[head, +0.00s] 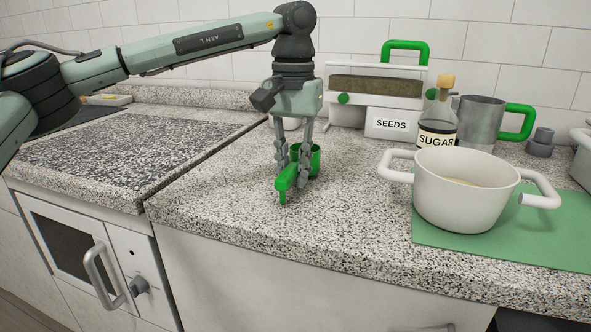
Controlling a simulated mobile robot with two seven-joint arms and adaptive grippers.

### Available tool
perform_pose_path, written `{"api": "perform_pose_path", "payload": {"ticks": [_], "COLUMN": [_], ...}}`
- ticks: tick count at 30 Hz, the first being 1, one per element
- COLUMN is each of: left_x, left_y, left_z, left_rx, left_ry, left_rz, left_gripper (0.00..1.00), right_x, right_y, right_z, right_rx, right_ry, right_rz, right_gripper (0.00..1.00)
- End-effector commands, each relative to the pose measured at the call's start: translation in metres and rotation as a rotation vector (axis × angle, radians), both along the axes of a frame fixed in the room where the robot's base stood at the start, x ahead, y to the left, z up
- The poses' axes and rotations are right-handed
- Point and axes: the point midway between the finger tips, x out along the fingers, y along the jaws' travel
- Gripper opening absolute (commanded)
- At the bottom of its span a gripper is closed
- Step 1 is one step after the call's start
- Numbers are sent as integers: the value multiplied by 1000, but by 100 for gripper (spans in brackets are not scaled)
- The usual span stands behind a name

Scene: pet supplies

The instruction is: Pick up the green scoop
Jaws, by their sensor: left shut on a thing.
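The green scoop (287,178) is at the middle of the granite counter, with its handle towards the front and its round cup (315,158) behind. My left gripper (293,179) points down from above and is shut on the scoop, its fingers on either side of the green part. The fingers hide some of the scoop. I cannot tell whether the scoop touches the counter or is slightly above it. My right gripper is not in view.
A white pot (463,205) stands on a green mat (436,236) at the right. Behind are a sugar bottle (437,125), a seeds box (374,126), a metal mug (481,122) and a small grey cup (541,140). The counter (230,205) left of the scoop is clear.

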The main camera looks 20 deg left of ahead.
Motion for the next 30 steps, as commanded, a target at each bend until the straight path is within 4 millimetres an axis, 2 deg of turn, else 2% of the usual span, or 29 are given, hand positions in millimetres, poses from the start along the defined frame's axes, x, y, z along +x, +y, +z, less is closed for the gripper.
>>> {"api": "perform_pose_path", "payload": {"ticks": [8,10,15,21,24,30], "left_x": [-3,-20,-60,-97,-108,-117], "left_y": [0,1,3,4,5,5], "left_z": [39,46,70,93,101,105], "left_rx": [-2,-2,-2,-1,0,0], "left_ry": [-4,-3,-5,-4,-4,-1], "left_rz": [-2,-5,-3,-2,-2,0], "left_gripper": [0,0,0,0,0,0], "right_x": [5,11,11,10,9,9], "right_y": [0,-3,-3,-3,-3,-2], "right_z": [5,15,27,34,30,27], "right_rx": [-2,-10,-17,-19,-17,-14], "right_ry": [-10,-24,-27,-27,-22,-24], "right_rz": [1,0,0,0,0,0], "right_gripper": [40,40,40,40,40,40]}}
